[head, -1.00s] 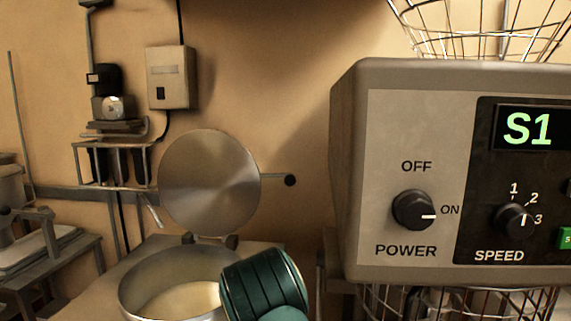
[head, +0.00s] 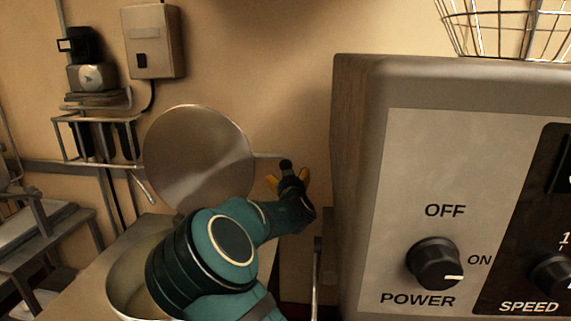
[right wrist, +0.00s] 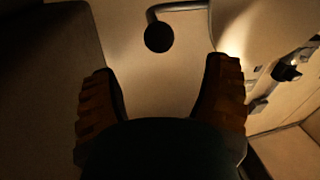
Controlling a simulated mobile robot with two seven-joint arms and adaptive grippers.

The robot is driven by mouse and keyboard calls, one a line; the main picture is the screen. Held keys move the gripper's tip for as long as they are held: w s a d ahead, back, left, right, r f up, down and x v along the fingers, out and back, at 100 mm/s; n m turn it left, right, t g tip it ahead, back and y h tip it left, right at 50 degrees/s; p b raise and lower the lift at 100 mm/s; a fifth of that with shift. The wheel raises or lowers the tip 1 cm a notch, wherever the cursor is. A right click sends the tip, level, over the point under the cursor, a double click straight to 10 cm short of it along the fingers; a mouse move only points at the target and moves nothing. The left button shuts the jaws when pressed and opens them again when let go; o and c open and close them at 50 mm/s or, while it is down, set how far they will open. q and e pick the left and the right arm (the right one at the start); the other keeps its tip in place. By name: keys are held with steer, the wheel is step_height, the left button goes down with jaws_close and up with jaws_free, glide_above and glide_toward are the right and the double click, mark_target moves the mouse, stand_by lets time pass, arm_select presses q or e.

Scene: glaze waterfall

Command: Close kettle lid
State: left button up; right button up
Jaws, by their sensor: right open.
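The kettle (head: 122,283) stands at the lower left in the head view, partly hidden behind my right arm. Its round metal lid (head: 190,150) stands open, upright at the back of the rim. A bar handle runs right from the lid to a dark knob (head: 286,164). My right gripper (head: 288,180), with yellowish fingers, is at the knob. In the right wrist view the black knob (right wrist: 158,38) lies ahead of and between the spread fingertips of the right gripper (right wrist: 160,75), with gaps on both sides. The right gripper is open and holds nothing. My left gripper is not in view.
A large control box (head: 375,85) with power and speed dials fills the right side, close to my right gripper. A wire basket (head: 500,30) is above it. A small wall box (head: 153,42) and a bracket shelf (head: 95,118) are on the wall behind.

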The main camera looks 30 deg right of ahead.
mark_target(286, 168)
steer(key=p+x, duration=0.1)
steer(key=x, duration=0.8)
steer(key=shift+w+d+f, duration=0.15)
jaws_close()
